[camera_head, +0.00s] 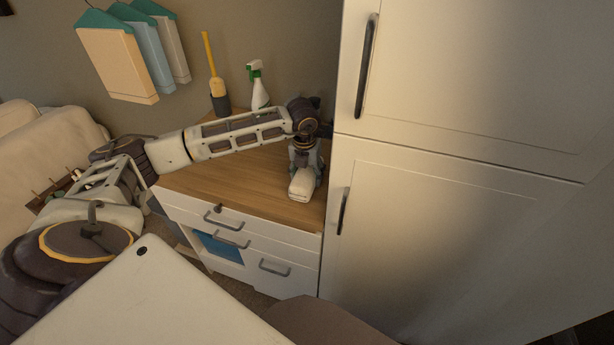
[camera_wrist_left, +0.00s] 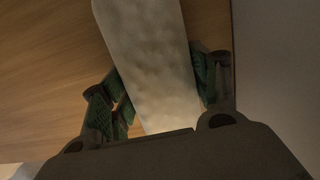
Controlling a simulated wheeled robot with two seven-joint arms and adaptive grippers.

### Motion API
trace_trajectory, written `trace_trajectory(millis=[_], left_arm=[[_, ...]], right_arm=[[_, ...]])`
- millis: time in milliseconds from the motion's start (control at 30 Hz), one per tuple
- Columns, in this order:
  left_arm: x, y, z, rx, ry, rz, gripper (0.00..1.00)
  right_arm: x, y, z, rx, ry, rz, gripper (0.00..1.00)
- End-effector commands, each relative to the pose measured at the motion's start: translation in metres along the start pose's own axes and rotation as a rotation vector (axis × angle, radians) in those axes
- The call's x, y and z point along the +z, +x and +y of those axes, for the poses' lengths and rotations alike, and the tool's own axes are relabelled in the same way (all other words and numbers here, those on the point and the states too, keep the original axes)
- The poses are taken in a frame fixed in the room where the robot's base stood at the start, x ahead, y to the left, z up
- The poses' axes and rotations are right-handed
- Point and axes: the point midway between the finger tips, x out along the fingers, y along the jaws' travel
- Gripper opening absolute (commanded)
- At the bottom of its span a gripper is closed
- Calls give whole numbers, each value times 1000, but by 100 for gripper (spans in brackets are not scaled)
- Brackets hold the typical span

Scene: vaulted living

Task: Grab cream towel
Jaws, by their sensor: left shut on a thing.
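The cream towel (camera_head: 301,184) is a small pale folded bundle at the right end of the wooden counter top. It also shows in the left wrist view (camera_wrist_left: 152,60), long and pale against the wood. My left gripper (camera_head: 304,172) points down over the towel, with its green-padded fingers on either side of it. In the left wrist view the left gripper (camera_wrist_left: 160,95) is shut on the towel. The near end of the towel is hidden by the gripper body. I cannot tell whether the towel touches the counter. My right gripper is not in view.
The wooden counter (camera_head: 225,176) has white drawers (camera_head: 262,243) below. A spray bottle (camera_head: 259,88) and a yellow-handled brush (camera_head: 215,85) stand at its back. A tall white cabinet (camera_head: 440,210) stands close on the right.

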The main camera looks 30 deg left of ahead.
Motion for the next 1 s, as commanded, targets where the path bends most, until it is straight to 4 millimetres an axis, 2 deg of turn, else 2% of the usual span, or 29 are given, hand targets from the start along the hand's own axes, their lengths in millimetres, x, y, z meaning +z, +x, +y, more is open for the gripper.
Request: trace_trajectory(millis=[600,800,1000], left_arm=[[13,-79,0,-1,0,-4,33],[14,-91,0,0,0,-1,33],[14,-93,0,0,0,-1,33]], right_arm=[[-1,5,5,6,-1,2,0],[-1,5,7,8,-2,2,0],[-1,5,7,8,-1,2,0]])
